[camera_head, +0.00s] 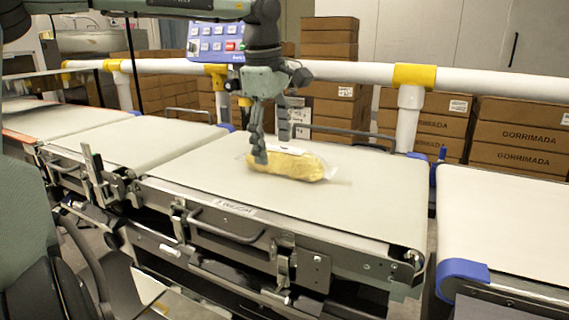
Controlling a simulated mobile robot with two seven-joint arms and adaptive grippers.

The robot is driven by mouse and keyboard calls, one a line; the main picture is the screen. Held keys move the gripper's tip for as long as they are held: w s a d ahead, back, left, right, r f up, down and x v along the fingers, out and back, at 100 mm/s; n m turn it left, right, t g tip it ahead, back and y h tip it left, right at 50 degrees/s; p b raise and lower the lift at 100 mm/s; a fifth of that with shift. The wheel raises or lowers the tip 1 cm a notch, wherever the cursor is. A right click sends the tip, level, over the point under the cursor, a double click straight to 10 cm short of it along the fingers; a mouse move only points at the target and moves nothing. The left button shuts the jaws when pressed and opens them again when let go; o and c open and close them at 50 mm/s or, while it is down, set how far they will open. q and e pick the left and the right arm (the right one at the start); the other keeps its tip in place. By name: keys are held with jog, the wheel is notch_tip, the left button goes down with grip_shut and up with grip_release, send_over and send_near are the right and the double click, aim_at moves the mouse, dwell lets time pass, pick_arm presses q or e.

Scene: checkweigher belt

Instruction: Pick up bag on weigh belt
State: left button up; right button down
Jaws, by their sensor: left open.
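A clear bag with yellow contents (292,165) lies on the weigh belt (370,200), near the middle of the belt. My left gripper (272,150) points down over the left part of the bag. Its fingers are spread. One finger comes down in front of the bag's left end and hides a little of it; the other is behind, near the bag's far side. I cannot tell whether either finger touches the bag. My right gripper does not show.
Another belt (145,145) adjoins on the left, and one with blue end caps (505,220) stands past a gap on the right. A white guard rail with yellow joints (350,72) runs behind. Brown cartons (525,135) are stacked beyond it. The weigh belt's right part is clear.

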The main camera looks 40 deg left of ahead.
aim_at(275, 148)
pick_arm(q)
jog(key=f, duration=0.3)
jog(key=shift+w+f, duration=0.2)
jog(key=shift+w, duration=0.15)
jog(key=shift+c, duration=0.2)
jog(key=shift+r, duration=0.1)
jog(key=c, duration=1.4)
